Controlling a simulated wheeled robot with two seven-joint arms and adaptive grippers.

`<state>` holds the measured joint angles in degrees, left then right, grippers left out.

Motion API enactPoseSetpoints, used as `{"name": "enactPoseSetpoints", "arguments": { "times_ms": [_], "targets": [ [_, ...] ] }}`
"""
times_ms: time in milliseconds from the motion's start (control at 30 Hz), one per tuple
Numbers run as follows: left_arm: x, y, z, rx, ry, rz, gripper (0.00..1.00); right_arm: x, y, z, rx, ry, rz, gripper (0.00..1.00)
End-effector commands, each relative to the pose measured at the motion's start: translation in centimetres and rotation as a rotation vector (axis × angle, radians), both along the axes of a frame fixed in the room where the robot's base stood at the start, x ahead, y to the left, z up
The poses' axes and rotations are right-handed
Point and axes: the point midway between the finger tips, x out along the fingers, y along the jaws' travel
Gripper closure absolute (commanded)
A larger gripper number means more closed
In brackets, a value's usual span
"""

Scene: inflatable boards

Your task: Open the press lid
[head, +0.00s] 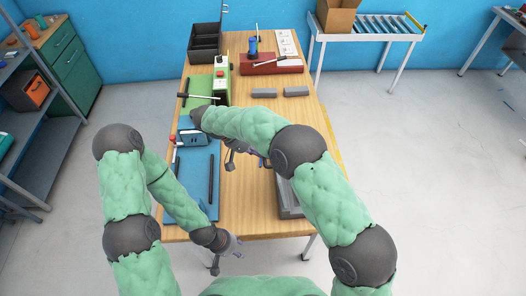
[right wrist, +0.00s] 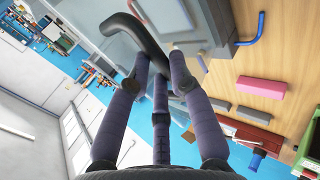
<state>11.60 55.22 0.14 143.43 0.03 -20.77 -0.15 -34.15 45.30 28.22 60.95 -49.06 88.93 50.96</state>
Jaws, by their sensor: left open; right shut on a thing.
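A grey press-like body (right wrist: 205,22) fills the top of the right wrist view. A curved dark handle (right wrist: 150,36) comes from it. My right gripper (right wrist: 160,66) is shut on the handle, with its fingers around the bar's end. In the head view my right gripper (head: 236,153) is over the middle of the table, and my forearm hides much of what it holds. A grey body (head: 288,197) shows partly behind my right arm. I cannot tell how far the lid stands open. My left gripper (head: 234,247) is open and empty at the table's front edge.
A blue mat (head: 199,190) with a dark bar (head: 211,178) covers the table's left front. Behind are a green machine (head: 220,80), a black bin (head: 205,42), grey blocks (head: 296,91) and a red tray (head: 285,67). Bare wood shows left of the grey body.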

Motion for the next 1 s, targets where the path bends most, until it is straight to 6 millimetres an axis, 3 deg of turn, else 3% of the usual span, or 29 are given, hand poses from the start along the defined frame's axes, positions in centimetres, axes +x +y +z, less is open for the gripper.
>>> {"name": "enactPoseSetpoints", "arguments": {
  "times_ms": [33, 267, 300, 367, 400, 1000],
  "targets": [
    [0.00, 0.00, -0.14, 0.000, 0.000, 0.000, 0.56, -0.73, 0.28, -1.64, 0.002, 0.025, 0.005, 1.00],
    [0.00, 0.00, -0.14, 0.000, 0.000, 0.000, 0.56, -0.75, 0.33, -1.63, 0.002, 0.024, 0.006, 1.00],
    [0.00, 0.00, -0.14, 0.000, 0.000, 0.000, 0.56, -0.75, 0.34, -1.63, 0.002, 0.024, 0.006, 0.73],
    [-0.01, 0.00, -0.14, 0.000, 0.000, 0.000, 0.56, -0.75, 0.35, -1.63, 0.002, 0.023, 0.007, 0.56],
    [-0.01, 0.00, -0.14, 0.000, 0.000, 0.000, 0.56, -0.75, 0.37, -1.62, 0.002, 0.023, 0.007, 0.54],
    [0.01, 0.01, -0.08, 0.000, 0.000, 0.000, 0.56, -0.61, 1.06, -0.72, 0.007, 0.015, 0.011, 0.54]
  ]
}}
